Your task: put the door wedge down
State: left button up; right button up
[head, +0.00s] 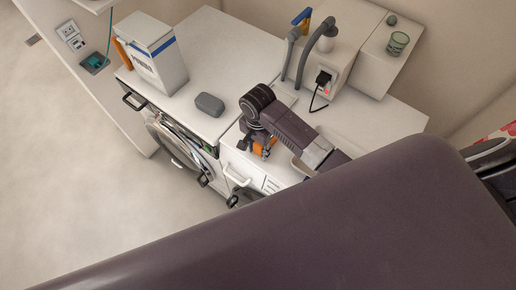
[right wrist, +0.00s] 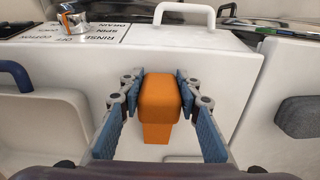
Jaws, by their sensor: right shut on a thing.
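The door wedge is an orange block, seen close in the right wrist view (right wrist: 160,85) between the fingers of my right gripper (right wrist: 160,97). The gripper is shut on it, with one finger at each side. In the head view my right gripper (head: 257,146) is at the front edge of the white counter, with orange (head: 258,150) showing at its fingers. Its arm hides part of the spot. I cannot tell whether the wedge touches the surface beneath. My left gripper is not in view.
A white-and-blue box (head: 153,55) and a grey rounded block (head: 209,104) stand on the left worktop (head: 215,45). A front-loading washer (head: 174,141) is below. Hoses and a plugged socket (head: 323,80) are behind my arm. The worktop behind the grey block is clear.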

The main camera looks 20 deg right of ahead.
aim_at(257, 145)
jog(key=shift+f, duration=0.1)
jog(key=o, duration=1.2)
notch_tip(257, 145, up, 8)
jog(key=shift+a+f+b, duration=0.1)
jog(key=shift+f+b, duration=0.05)
jog(key=shift+b, duration=0.85)
notch_tip(257, 145, up, 4)
jog(key=shift+f+p, duration=0.25)
jog(key=shift+p, duration=0.3)
jog(key=shift+r+p, duration=0.5)
jog(key=shift+r, duration=0.1)
